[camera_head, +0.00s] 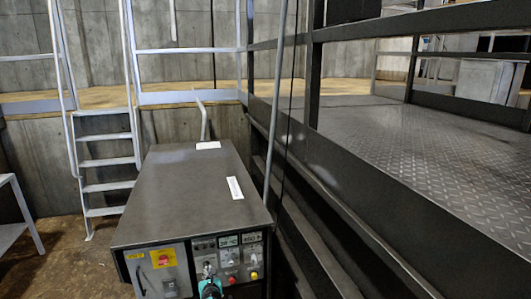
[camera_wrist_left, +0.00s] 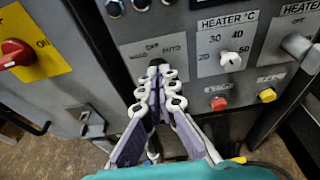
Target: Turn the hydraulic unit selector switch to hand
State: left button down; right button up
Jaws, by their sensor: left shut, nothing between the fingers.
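The hydraulic unit (camera_head: 180,190) is a grey cabinet with a control panel on its front, low in the head view. My left gripper (camera_head: 209,270) is in front of that panel. In the left wrist view the gripper's pale fingertips (camera_wrist_left: 159,78) are together, with nothing held between them. My right gripper is not in view.
A red rotary switch on a yellow plate (camera_wrist_left: 15,53) is left of the panel. A heater dial (camera_wrist_left: 228,60), a red button (camera_wrist_left: 219,103) and a yellow button (camera_wrist_left: 267,95) are right. A dark railed platform (camera_head: 430,160) borders the cabinet's right; a ladder (camera_head: 107,165) stands behind left.

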pick_arm(q)
jog(key=shift+s+a, duration=0.2)
jog(key=shift+a, duration=0.45)
jog(key=shift+a+f, duration=0.15)
jog(key=shift+a, duration=0.15)
jog(key=s+d, duration=0.1)
jog(key=s, duration=0.5)
jog(key=shift+d+r, duration=0.2)
jog(key=shift+r, duration=0.2)
dwell(0.3)
jog(key=w+d, duration=0.1)
jog(key=w, duration=0.5)
jog(key=shift+w+d+f, duration=0.15)
jog(key=shift+w, duration=0.2)
